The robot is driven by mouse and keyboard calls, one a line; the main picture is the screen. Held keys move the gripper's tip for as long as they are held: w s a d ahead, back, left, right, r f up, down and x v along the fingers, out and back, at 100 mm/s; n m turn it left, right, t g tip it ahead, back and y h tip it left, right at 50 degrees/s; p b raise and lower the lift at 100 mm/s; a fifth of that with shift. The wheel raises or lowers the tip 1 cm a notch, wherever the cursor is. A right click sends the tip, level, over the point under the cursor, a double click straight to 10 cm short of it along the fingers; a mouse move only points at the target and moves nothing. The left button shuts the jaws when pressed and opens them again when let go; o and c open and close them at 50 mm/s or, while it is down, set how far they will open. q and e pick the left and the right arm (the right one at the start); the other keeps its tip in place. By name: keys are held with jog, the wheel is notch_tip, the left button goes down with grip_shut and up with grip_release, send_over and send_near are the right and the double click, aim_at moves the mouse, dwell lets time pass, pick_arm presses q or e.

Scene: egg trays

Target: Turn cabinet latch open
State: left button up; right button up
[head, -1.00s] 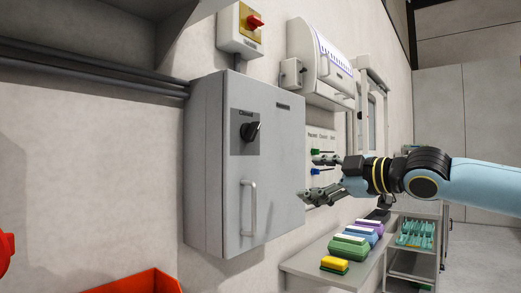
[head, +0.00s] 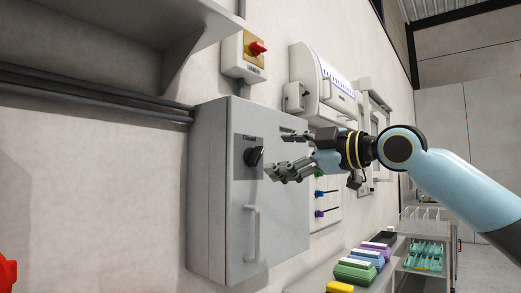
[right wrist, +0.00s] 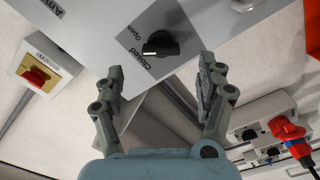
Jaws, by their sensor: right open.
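The grey cabinet (head: 211,199) hangs on the wall, its door shut, with a vertical handle (head: 252,236) low on the door. Its black latch knob (head: 253,156) sits on a darker plate in the upper part of the door. In the right wrist view the knob (right wrist: 160,44) lies just beyond the fingertips, between the words "Closed" and "Open" on the plate. My right gripper (head: 276,153) is open, its fingers pointing left toward the knob. The right wrist view also shows the open gripper (right wrist: 163,78), with nothing between its fingers. My left gripper is out of view.
Coloured boxes (head: 357,270) stand on a low shelf at the lower right. A grey shelf (head: 110,28) overhangs at upper left.

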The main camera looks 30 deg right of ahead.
aim_at(260, 156)
jog(key=shift+p+x, duration=0.75)
jog(key=shift+x, duration=2.45)
jog(key=shift+s, duration=0.1)
jog(key=c, duration=1.2)
jog(key=shift+o, duration=0.2)
jog(key=m+p, duration=0.3)
jog(key=m, duration=0.2)
jog(key=shift+r+m+p, duration=0.1)
jog(key=shift+m+p, duration=0.2)
jog(key=shift+p, duration=0.05)
jog(key=m+p, duration=0.3)
jog(key=m, duration=0.2)
jog(key=shift+m, duration=0.3)
